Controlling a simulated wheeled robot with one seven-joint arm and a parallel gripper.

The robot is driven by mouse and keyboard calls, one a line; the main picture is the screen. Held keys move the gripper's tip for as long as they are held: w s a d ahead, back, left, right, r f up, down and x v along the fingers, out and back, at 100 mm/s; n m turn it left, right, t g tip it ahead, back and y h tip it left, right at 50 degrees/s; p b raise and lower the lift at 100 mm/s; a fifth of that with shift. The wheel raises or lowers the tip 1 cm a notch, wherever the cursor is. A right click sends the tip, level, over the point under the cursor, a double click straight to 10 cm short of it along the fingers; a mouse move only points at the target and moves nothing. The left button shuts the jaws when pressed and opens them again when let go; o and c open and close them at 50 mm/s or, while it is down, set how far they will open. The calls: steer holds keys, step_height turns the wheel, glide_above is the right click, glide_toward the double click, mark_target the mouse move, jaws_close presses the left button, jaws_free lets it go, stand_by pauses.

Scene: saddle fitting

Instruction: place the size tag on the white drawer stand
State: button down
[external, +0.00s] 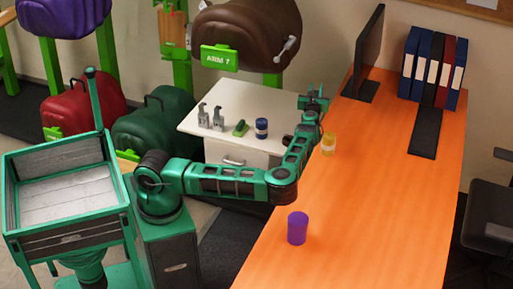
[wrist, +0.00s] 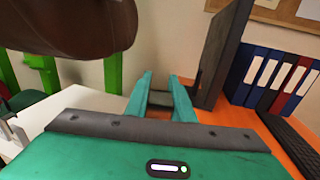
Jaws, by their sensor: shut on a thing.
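My gripper (external: 315,92) is raised by the right back corner of the white drawer stand (external: 262,98), near the orange desk's left edge. In the wrist view, the two green fingers of my gripper (wrist: 161,85) stand a little apart, shut on a small dark piece (wrist: 160,104) between them. I take this piece for the size tag; its face and any print are hidden. The stand shows at the lower left of the wrist view (wrist: 62,108). Its top holds two grey metal clamps (external: 211,117), a green-handled tool (external: 240,128) and a blue jar (external: 261,128).
A brown saddle (external: 255,30) with a green "ARM 7" plate (external: 219,58) hangs behind the stand. The stand's back part looks clear.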

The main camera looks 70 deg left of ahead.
steer(key=s+a+f, duration=0.1)
steer(key=s+a, duration=0.2)
steer(key=a, duration=0.9)
steer(key=s+a+f, duration=0.1)
steer(key=s+a, duration=0.2)
steer(key=a, duration=0.9)
steer(key=s+a+f+m+t, duration=0.1)
steer(key=s+a+f, duration=0.2)
steer(key=s+a, duration=1)
steer(key=s+a+f+t+h, duration=0.1)
steer(key=s+a+f, duration=0.3)
steer(key=s, duration=0.8)
steer(key=s+a+f+m, duration=0.1)
steer(key=s+a+f, duration=0.1)
steer(key=s+a, duration=0.7)
steer(key=s+a+f+t+h, duration=0.1)
steer(key=s+a+f, duration=0.15)
steer(key=s, duration=1.15)
steer(key=w+d+f, duration=0.1)
steer(key=w+f, duration=0.9)
steer(key=w, duration=0.2)
steer(key=shift+d+f, duration=0.15)
steer(key=shift+f, duration=0.25)
